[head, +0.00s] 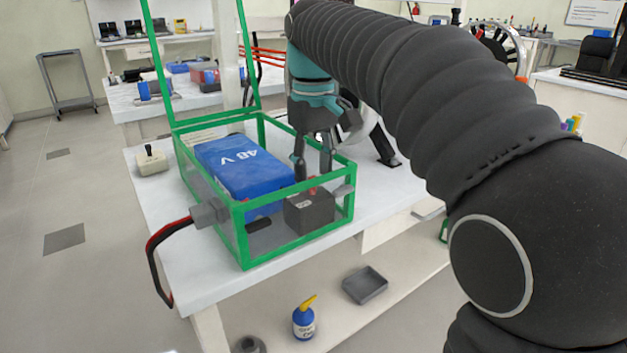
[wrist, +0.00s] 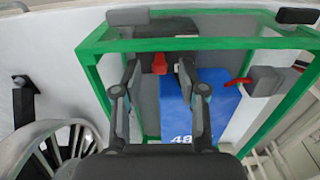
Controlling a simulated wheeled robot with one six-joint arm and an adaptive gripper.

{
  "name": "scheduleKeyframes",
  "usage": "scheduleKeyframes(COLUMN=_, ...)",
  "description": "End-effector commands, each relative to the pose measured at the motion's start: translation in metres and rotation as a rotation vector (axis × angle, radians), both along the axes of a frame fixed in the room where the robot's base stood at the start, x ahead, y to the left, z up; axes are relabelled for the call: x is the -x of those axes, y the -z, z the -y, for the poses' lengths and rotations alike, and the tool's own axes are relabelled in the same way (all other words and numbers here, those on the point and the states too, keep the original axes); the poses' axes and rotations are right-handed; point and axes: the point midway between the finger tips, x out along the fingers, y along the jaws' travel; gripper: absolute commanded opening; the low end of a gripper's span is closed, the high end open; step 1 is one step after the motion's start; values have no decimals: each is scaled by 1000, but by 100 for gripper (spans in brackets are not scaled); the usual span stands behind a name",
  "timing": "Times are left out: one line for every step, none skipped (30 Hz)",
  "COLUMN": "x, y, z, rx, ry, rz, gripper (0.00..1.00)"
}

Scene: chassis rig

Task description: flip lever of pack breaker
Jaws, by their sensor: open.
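The pack breaker is a dark grey box (head: 310,213) in the front right corner of a green-framed clear case (head: 243,235). Its red lever (wrist: 160,63) shows in the wrist view, between my two fingers as seen from there. My gripper (head: 313,174) points down into the case from above, open, with its fingertips close over the breaker. The fingers also show in the wrist view (wrist: 158,72), apart and with nothing clamped. I cannot tell whether either finger touches the lever. The lever is mostly hidden by my fingers in the head view.
A blue 48 V pack (head: 243,168) lies beside the breaker. The green lid frame (head: 160,65) stands open at the back. A grey connector (head: 208,213) with red and black cables sits on the left wall. A beige switch box (head: 151,162) stands on the table, left of the case.

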Motion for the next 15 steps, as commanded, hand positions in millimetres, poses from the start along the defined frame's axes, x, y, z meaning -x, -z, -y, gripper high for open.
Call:
scheduleKeyframes(x=0, y=7, z=0, rx=0, ry=0, rz=0, gripper=42)
scheduleKeyframes(x=0, y=11, z=0, rx=0, ry=0, rz=0, gripper=42)
scheduleKeyframes(x=0, y=14, z=0, rx=0, ry=0, rz=0, gripper=42)
scheduleKeyframes(x=0, y=16, z=0, rx=0, ry=0, rz=0, gripper=42)
scheduleKeyframes(x=0, y=18, z=0, rx=0, ry=0, rz=0, gripper=42)
scheduleKeyframes(x=0, y=20, z=0, rx=-1, ry=0, rz=1, gripper=42)
scheduleKeyframes(x=0, y=21, z=0, rx=-1, ry=0, rz=1, gripper=42)
scheduleKeyframes(x=0, y=22, z=0, rx=-1, ry=0, rz=1, gripper=42)
scheduleKeyframes(x=0, y=23, z=0, rx=-1, ry=0, rz=1, gripper=42)
scheduleKeyframes(x=0, y=23, z=0, rx=-1, ry=0, rz=2, gripper=42)
scheduleKeyframes(x=0, y=23, z=0, rx=-1, ry=0, rz=2, gripper=42)
scheduleKeyframes(x=0, y=23, z=0, rx=-1, ry=0, rz=2, gripper=42)
scheduleKeyframes(x=0, y=23, z=0, rx=-1, ry=0, rz=2, gripper=42)
scheduleKeyframes(x=0, y=23, z=0, rx=-1, ry=0, rz=1, gripper=42)
scheduleKeyframes(x=0, y=23, z=0, rx=-1, ry=0, rz=1, gripper=42)
